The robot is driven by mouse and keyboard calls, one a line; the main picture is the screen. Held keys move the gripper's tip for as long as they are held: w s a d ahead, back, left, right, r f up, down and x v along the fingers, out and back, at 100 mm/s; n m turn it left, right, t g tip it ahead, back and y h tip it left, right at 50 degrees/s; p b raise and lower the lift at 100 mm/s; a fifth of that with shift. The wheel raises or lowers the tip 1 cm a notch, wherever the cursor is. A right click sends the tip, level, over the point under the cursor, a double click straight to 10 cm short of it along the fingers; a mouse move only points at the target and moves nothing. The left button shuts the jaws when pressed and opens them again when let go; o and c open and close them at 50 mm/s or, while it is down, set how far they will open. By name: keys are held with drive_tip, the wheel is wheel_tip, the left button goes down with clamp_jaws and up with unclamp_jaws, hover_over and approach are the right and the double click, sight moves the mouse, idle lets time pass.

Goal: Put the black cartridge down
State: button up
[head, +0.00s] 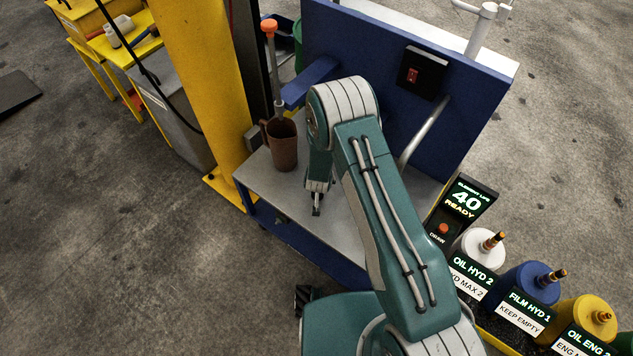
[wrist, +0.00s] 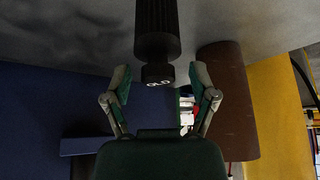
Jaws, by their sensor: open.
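The black cartridge (wrist: 157,35) shows in the wrist view as a ribbed dark cylinder with a smooth end cap marked with white letters, seemingly OLD. It reaches from the top edge of the picture down to the space between my fingertips. My gripper (wrist: 157,85) is open, one finger on each side of the cap with gaps between. In the head view my gripper (head: 317,198) points down low over the grey bench top (head: 272,195). The cartridge is hard to make out there, and its far end is out of the wrist view.
A brown mug (head: 283,150) stands left of my gripper, close to an orange-topped rod (head: 271,60). A yellow post (head: 205,90) rises beside the bench. A blue panel (head: 350,45) with a red switch backs it. Labelled bottles, including a blue one (head: 530,283), stand at right.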

drive_tip(key=v, duration=1.1)
drive_tip(key=shift+s+r, duration=0.2)
drive_tip(key=shift+r, duration=0.15)
drive_tip(key=s+d+r+y, duration=0.1)
drive_tip(key=s+d+r, duration=0.15)
drive_tip(key=r, duration=1.15)
drive_tip(key=s+d+r+y, duration=0.1)
drive_tip(key=d+r, duration=0.3)
drive_tip(key=r, duration=0.9)
drive_tip(key=s+d+r+h, duration=0.1)
drive_tip(key=s+d+r, duration=0.3)
drive_tip(key=s, duration=0.5)
drive_tip(key=s+d+r+h, duration=0.1)
drive_tip(key=s+d+r, duration=0.4)
drive_tip(key=s+r, duration=0.3)
drive_tip(key=shift+s+d+r, duration=0.3)
drive_tip(key=shift+s+r, duration=0.1)
drive_tip(key=shift+s, duration=0.7)
